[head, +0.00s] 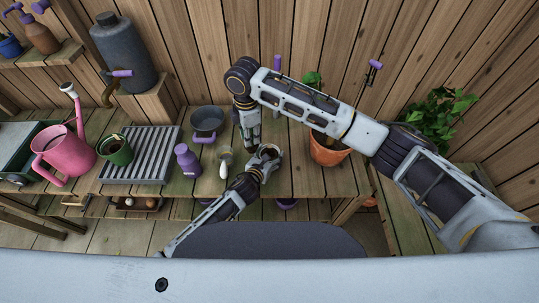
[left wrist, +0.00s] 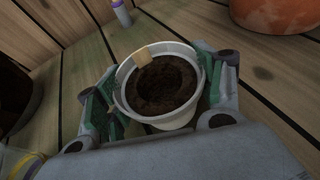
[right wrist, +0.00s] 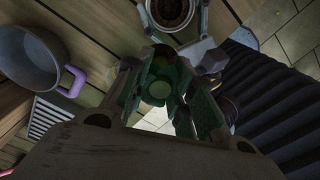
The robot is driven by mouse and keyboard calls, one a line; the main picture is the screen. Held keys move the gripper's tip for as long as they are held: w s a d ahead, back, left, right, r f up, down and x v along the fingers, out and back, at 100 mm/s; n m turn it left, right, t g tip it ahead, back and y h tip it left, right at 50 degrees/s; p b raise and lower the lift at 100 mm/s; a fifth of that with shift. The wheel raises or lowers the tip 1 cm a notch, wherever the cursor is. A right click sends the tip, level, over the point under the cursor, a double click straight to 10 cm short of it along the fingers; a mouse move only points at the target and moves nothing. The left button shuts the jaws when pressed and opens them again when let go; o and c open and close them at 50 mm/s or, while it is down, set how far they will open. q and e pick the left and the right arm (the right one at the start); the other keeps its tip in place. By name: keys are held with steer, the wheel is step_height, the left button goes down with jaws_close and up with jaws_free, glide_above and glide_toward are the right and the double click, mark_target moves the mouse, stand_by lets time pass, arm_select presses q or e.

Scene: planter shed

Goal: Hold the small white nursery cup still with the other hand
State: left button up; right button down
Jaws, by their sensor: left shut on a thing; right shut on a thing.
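The small white nursery cup (head: 268,153) is upright at the bench's front, filled with dark soil. A small tan piece (left wrist: 144,53) sits at its rim in the left wrist view. My left gripper (head: 258,170) is shut on the cup, one finger on each side of its wall (left wrist: 174,124). My right gripper (head: 250,146) points down just left of the cup, apart from it. In the right wrist view its fingers (right wrist: 160,92) close around a small greenish thing, mostly hidden between them; I cannot tell what it is. The cup (right wrist: 174,12) also shows there at the top edge.
An orange pot (head: 328,150) with a plant stands right, under my right arm. A pink watering can (head: 63,150) and a ribbed tray (head: 146,165) are farther left.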

arm_select(q)
steer(key=shift+s+a+f, duration=0.1)
steer(key=shift+f, duration=0.25)
steer(key=o, duration=1.1)
steer(key=shift+o, duration=1.2)
steer(key=shift+r, duration=0.2)
steer(key=shift+r, duration=0.1)
steer(key=shift+v, duration=5.85)
